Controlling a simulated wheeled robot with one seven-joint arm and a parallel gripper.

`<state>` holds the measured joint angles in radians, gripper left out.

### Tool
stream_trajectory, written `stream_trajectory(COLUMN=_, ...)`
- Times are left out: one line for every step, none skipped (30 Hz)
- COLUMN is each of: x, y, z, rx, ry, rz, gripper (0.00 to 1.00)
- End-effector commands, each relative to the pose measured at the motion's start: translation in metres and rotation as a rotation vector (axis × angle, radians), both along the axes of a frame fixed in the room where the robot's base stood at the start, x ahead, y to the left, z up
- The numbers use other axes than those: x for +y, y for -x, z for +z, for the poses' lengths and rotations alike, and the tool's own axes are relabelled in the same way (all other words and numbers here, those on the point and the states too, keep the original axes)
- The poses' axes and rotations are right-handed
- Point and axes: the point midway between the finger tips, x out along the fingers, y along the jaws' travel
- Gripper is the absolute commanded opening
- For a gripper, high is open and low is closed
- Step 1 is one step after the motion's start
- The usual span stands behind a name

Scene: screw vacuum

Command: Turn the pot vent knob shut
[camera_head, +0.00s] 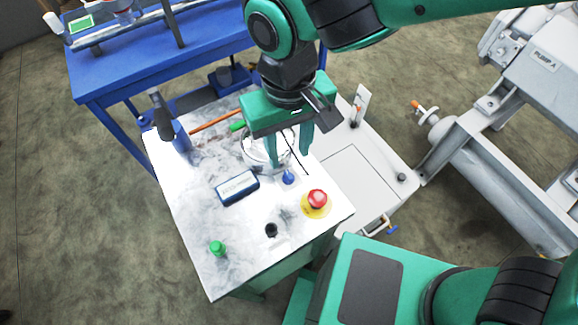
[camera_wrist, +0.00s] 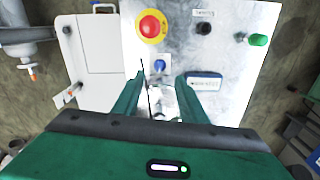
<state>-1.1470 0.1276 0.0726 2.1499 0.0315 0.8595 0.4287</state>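A small blue knob (camera_head: 288,177) stands on the pale marbled cabinet top; it also shows in the wrist view (camera_wrist: 160,65), on a small white label plate. I cannot read the label or tell for sure that this is the vent knob. A clear round pot (camera_head: 253,152) stands behind it, partly hidden by my gripper.
Close by are a red emergency button (camera_head: 317,198) on a yellow base, a blue display box (camera_head: 238,187), a black knob (camera_head: 271,230) and a green knob (camera_head: 218,248). A dark-handled tool (camera_head: 163,120) stands at the left edge. A thin dark rod crosses near my fingers.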

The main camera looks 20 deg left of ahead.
Motion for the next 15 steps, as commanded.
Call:
stream_trajectory(x=-0.001, y=0.000, z=-0.009, rx=0.001, ry=0.004, rz=0.000, gripper=0.39)
stream_trajectory(x=-0.001, y=0.001, z=-0.014, rx=0.001, ry=0.004, rz=0.000, gripper=0.39)
stream_trajectory(x=-0.001, y=0.000, z=-0.021, rx=0.001, ry=0.004, rz=0.000, gripper=0.39)
stream_trajectory(x=-0.001, y=0.000, z=-0.027, rx=0.002, ry=0.005, rz=0.000, gripper=0.39)
stream_trajectory(x=-0.002, y=0.000, z=-0.032, rx=0.002, ry=0.005, rz=0.000, gripper=0.39)
stream_trajectory(x=-0.002, y=0.001, z=-0.039, rx=0.002, ry=0.006, rz=0.000, gripper=0.39)
stream_trajectory(x=-0.002, y=0.000, z=-0.045, rx=0.002, ry=0.006, rz=0.000, gripper=0.39)
stream_trajectory(x=-0.001, y=0.000, z=-0.050, rx=0.001, ry=0.004, rz=-0.001, gripper=0.39)
stream_trajectory(x=-0.001, y=0.000, z=-0.056, rx=0.001, ry=0.004, rz=-0.001, gripper=0.39)
stream_trajectory(x=-0.002, y=0.000, z=-0.061, rx=0.001, ry=0.004, rz=-0.001, gripper=0.39)
stream_trajectory(x=-0.002, y=0.000, z=-0.066, rx=0.001, ry=0.005, rz=-0.001, gripper=0.39)
stream_trajectory(x=-0.002, y=0.000, z=-0.071, rx=0.001, ry=0.004, rz=-0.002, gripper=0.39)
stream_trajectory(x=-0.002, y=0.000, z=-0.074, rx=0.001, ry=0.004, rz=-0.002, gripper=0.39)
stream_trajectory(x=-0.001, y=0.000, z=-0.078, rx=0.001, ry=0.004, rz=-0.002, gripper=0.39)
stream_trajectory(x=-0.001, y=0.000, z=-0.082, rx=0.000, ry=0.003, rz=-0.002, gripper=0.39)
